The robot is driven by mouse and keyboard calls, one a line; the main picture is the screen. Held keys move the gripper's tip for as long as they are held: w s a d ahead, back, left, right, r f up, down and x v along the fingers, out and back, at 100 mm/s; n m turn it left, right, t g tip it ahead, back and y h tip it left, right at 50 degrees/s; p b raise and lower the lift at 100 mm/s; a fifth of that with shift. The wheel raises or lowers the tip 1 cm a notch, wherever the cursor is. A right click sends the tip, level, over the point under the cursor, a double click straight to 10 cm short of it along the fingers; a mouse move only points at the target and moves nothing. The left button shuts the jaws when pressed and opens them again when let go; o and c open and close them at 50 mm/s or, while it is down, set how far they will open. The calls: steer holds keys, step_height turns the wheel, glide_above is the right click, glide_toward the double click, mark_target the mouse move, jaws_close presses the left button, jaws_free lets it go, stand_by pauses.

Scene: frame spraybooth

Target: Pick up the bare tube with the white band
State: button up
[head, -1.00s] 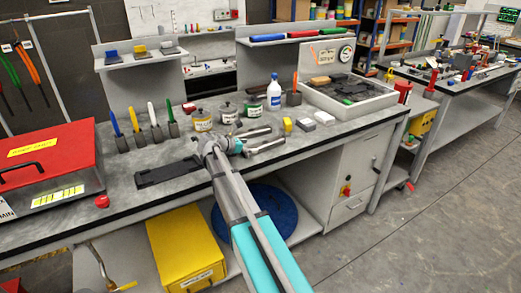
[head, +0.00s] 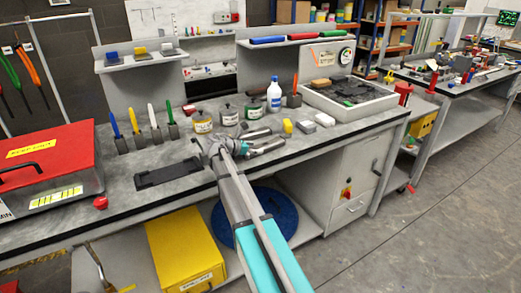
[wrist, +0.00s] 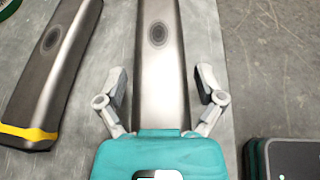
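My gripper (wrist: 161,84) is open in the wrist view, its two fingers apart on either side of a bare grey metal tube (wrist: 160,35). A gap shows between each finger and that tube. The tube's near end is hidden under the teal gripper body, and no white band shows on its visible part. A second grey tube (wrist: 55,55) with a yellow band lies to the left. In the head view, my gripper (head: 243,148) is low over the bench, beside two grey tubes; the nearer one (head: 270,146) lies in line with it.
Several labelled jars (head: 228,115) and a blue-white bottle (head: 274,95) stand behind the tubes. A dark flat tray (head: 168,174) lies left of my arm. The bench's front edge is close.

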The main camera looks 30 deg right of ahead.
steer(key=c, duration=0.8)
steer(key=shift+r, duration=0.15)
step_height(320, 180, up, 3)
steer(key=p, duration=0.3)
steer(key=s+d+r+p, duration=0.6)
steer(key=d, duration=0.1)
steer(key=s+d+r+p, duration=0.3)
steer(key=p, duration=0.1)
steer(key=shift+d+r, duration=0.35)
steer(key=shift+d, duration=0.05)
stand_by(0.3)
